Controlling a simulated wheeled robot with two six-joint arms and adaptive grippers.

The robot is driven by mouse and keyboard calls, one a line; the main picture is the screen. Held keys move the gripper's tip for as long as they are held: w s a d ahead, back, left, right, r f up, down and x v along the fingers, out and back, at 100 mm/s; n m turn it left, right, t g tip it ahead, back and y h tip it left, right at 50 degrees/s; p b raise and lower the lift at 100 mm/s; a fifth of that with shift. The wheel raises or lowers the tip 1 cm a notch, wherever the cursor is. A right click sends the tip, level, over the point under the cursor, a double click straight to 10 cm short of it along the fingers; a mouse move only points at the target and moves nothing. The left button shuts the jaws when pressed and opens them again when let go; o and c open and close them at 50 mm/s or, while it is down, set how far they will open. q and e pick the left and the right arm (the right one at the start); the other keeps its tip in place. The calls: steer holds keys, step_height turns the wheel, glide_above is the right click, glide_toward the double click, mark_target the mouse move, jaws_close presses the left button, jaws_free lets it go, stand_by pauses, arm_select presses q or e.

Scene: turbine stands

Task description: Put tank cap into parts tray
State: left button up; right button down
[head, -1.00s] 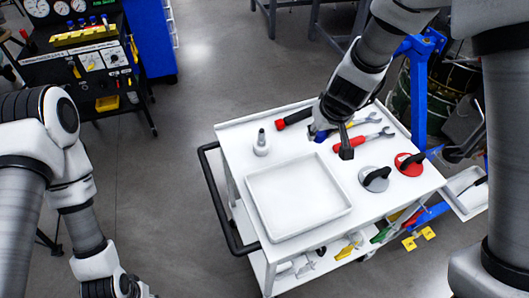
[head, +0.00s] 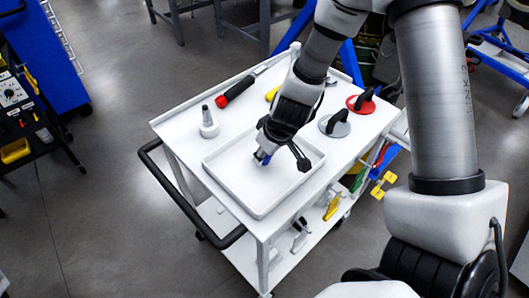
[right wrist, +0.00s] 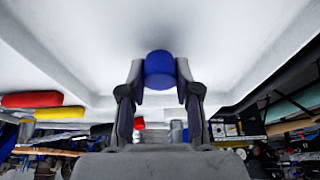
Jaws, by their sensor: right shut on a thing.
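The tank cap is a small blue cylinder (head: 262,157), held at the tip of my right gripper (head: 266,152). In the right wrist view the blue cap (right wrist: 160,69) sits between the two dark fingers of the right gripper (right wrist: 160,82), which are shut on it. The parts tray (head: 222,178) is a shallow white square tray on the white cart top. The cap and gripper are over the tray's inside; I cannot tell whether the cap touches the tray floor. The tray is otherwise empty where I can see it. My left gripper is out of view.
A black handrail (head: 178,202) runs along the cart's left side.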

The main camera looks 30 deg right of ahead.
steer(key=shift+f+b, duration=0.3)
steer(key=shift+f, duration=0.3)
steer(key=c, duration=0.6)
jaws_free()
steer(key=p+v, duration=0.7)
steer(key=p, duration=0.1)
steer(key=shift+r, duration=0.1)
stand_by(0.4)
